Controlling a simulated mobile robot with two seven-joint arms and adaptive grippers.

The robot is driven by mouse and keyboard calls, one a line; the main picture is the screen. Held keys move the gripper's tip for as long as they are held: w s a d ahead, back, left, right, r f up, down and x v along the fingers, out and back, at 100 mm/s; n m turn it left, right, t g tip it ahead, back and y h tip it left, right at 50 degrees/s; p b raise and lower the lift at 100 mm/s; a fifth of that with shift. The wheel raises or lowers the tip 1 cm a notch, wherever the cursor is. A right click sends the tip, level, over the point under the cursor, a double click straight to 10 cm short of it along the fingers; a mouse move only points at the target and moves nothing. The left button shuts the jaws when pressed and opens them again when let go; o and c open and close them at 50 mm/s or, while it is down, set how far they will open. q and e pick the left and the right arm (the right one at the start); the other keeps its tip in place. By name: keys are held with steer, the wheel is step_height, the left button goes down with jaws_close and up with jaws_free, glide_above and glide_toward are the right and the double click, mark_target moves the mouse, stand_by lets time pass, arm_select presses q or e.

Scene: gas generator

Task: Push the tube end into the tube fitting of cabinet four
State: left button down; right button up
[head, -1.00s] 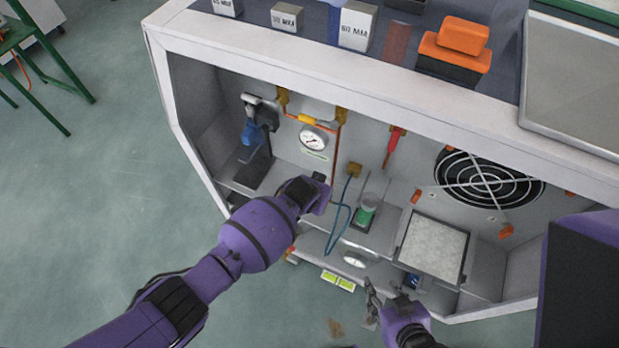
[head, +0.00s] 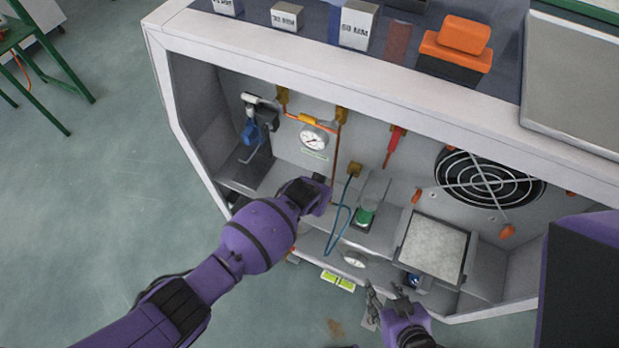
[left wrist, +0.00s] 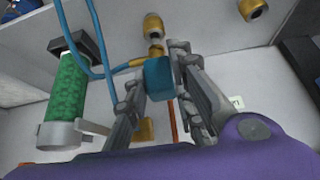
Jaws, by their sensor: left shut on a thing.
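In the left wrist view my left gripper (left wrist: 160,88) is shut on the blue block-like tube end (left wrist: 159,76). The blue tube (left wrist: 84,72) runs from its left side, with a brass collar beside it. A brass fitting (left wrist: 153,28) on the cabinet wall lies just beyond the tube end; whether they touch I cannot tell. My right gripper (head: 383,291) is open and empty at the cabinet's lower front.
A green-filled cylinder (left wrist: 61,92) stands left of my left gripper, close to the tube. Another brass fitting (left wrist: 253,10) is at upper right. The cabinet also holds a gauge (head: 314,138), a fan grille (head: 490,177) and a square filter panel (head: 432,247). Open floor lies left.

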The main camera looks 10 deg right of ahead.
arm_select(q)
steer(key=shift+f+b, duration=0.6)
steer(key=shift+f, duration=0.6)
arm_select(e)
steer(key=shift+s+f, duration=0.7)
steer(key=shift+f, duration=0.25)
arm_select(q)
steer(key=c, duration=1.4)
jaws_free()
steer(key=shift+c, duration=0.2)
steer(key=shift+r, duration=0.1)
steer(key=v, duration=1.2)
arm_select(e)
steer(key=shift+s, duration=0.1)
